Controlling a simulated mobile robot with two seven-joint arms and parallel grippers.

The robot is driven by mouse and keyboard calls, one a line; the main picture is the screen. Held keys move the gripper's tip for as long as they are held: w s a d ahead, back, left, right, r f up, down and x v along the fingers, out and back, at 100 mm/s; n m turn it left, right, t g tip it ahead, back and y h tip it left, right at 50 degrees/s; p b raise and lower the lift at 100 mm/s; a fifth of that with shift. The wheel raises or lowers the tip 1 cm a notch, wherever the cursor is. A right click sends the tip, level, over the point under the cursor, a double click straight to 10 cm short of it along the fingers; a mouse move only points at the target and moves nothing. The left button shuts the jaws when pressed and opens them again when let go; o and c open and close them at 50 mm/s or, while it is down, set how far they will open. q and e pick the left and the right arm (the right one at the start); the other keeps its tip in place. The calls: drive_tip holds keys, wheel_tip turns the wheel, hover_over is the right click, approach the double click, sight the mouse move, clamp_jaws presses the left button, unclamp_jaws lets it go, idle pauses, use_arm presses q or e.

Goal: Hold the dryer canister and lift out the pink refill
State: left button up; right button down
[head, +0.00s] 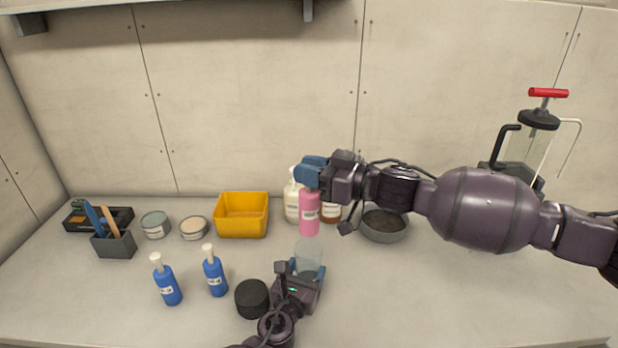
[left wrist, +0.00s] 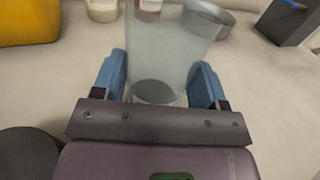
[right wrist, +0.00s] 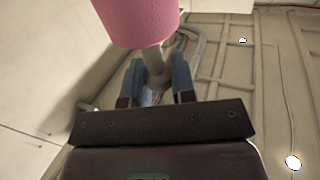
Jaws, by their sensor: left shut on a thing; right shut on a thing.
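The clear dryer canister (head: 309,257) stands on the counter, and it fills the middle of the left wrist view (left wrist: 165,55). My left gripper (head: 301,268) is shut on it, with one blue finger on each side. The pink refill (head: 309,214) hangs upright above the canister's open top, seemingly clear of the rim. My right gripper (head: 312,172) is shut on the refill's narrow neck at its top. The neck shows between the blue fingers in the right wrist view (right wrist: 155,65), with the pink body (right wrist: 137,18) beyond it.
A black round lid (head: 252,298) lies left of my left gripper, near two blue bottles (head: 215,277). Behind are a yellow bin (head: 242,215), a cream bottle (head: 292,203) and a grey bowl (head: 384,228). A pump with a red handle (head: 547,93) stands far right. The front right counter is clear.

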use_arm(q)
drive_tip(key=o, duration=1.2)
